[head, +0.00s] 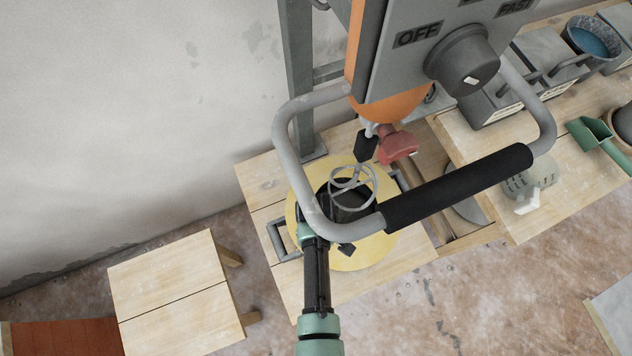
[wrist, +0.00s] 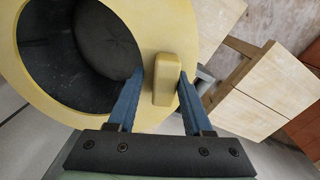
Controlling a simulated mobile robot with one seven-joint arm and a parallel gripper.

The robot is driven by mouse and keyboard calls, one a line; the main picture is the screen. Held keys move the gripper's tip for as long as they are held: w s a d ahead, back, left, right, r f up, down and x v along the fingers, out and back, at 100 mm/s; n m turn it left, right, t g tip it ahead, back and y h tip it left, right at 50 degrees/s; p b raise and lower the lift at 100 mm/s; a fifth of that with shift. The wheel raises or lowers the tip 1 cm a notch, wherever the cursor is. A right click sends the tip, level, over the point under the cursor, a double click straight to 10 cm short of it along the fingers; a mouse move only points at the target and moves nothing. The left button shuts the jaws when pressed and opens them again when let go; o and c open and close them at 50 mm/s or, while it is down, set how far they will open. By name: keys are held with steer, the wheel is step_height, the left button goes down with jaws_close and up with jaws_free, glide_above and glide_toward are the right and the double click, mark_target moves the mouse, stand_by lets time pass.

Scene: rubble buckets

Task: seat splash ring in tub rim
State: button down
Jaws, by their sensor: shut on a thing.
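The splash ring (head: 375,252) is a flat yellow ring around a dark opening, lying over the tub below the mixer. In the wrist view the ring (wrist: 45,98) fills the upper left, with a raised yellow block on its near side. My gripper (wrist: 162,76) has its blue fingers on either side of this block and is shut on it. The tub's dark inside (wrist: 60,70) shows through the opening. The ring hides the tub's rim, so I cannot tell whether the ring is seated or just above it. In the head view my gripper is partly behind the mixer's tube handle.
The mixer's grey control box (head: 412,55) and bent tube handle (head: 460,188) overhang the ring. A pale whisk (head: 352,178) hangs over the opening. A wooden stool (head: 180,290) stands at left. Grey bins (head: 490,98) and a green scoop (head: 592,137) sit on the right bench.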

steer(key=shift+f, duration=0.35)
stand_by(0.8)
steer(key=shift+f+b, duration=0.5)
steer(key=shift+b, duration=0.1)
steer(key=shift+f, duration=0.2)
steer(key=shift+f, duration=0.15)
steer(key=shift+c, duration=1.2)
jaws_free()
step_height(320, 180, up, 13)
steer(key=p, duration=0.1)
